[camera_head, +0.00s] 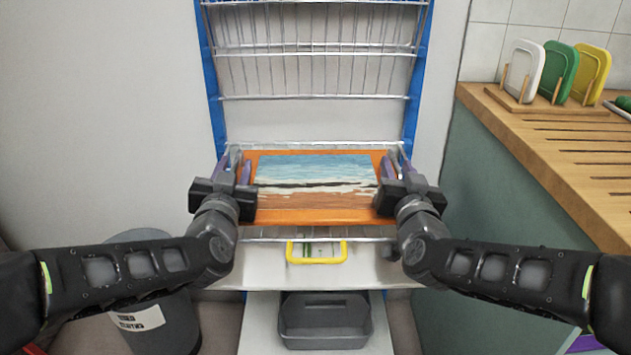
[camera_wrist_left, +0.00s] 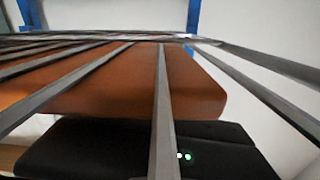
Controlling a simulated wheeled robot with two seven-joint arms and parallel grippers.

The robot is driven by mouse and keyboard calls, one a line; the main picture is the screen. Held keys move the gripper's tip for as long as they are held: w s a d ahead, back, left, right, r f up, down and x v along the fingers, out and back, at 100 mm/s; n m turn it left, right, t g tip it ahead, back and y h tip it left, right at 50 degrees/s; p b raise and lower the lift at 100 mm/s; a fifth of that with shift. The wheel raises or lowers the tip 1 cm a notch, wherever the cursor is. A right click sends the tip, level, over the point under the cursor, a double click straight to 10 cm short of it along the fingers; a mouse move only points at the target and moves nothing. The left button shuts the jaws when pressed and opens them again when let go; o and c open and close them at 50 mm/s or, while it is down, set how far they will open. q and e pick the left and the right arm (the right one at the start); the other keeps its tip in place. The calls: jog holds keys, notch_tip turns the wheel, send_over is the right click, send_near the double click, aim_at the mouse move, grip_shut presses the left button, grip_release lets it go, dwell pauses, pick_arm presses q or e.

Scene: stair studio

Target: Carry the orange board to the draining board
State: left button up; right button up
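The orange board (camera_head: 312,215), with a sea-and-beach picture on its face, is at a wire shelf of the blue-framed rack. In the left wrist view its orange side (camera_wrist_left: 190,85) shows behind the wires, with a black gripper body below. My left gripper (camera_head: 235,168) is at the board's left edge and my right gripper (camera_head: 396,166) at its right edge. Their purple fingers look parted; whether they touch the board is unclear. The grooved wooden draining board (camera_head: 570,165) is on the counter at the right.
The rack has a blue frame (camera_head: 208,75) and wire shelves (camera_head: 310,97) above the board. Below are a yellow handle (camera_head: 317,258) and a grey bin (camera_head: 325,320). White (camera_head: 526,65), green (camera_head: 560,72) and yellow (camera_head: 592,70) boards stand on the counter. A grey bucket (camera_head: 165,320) is lower left.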

pick_arm(q)
grip_shut()
pick_arm(e)
grip_shut()
pick_arm(q)
jog(key=shift+d, duration=0.1)
dwell(0.8)
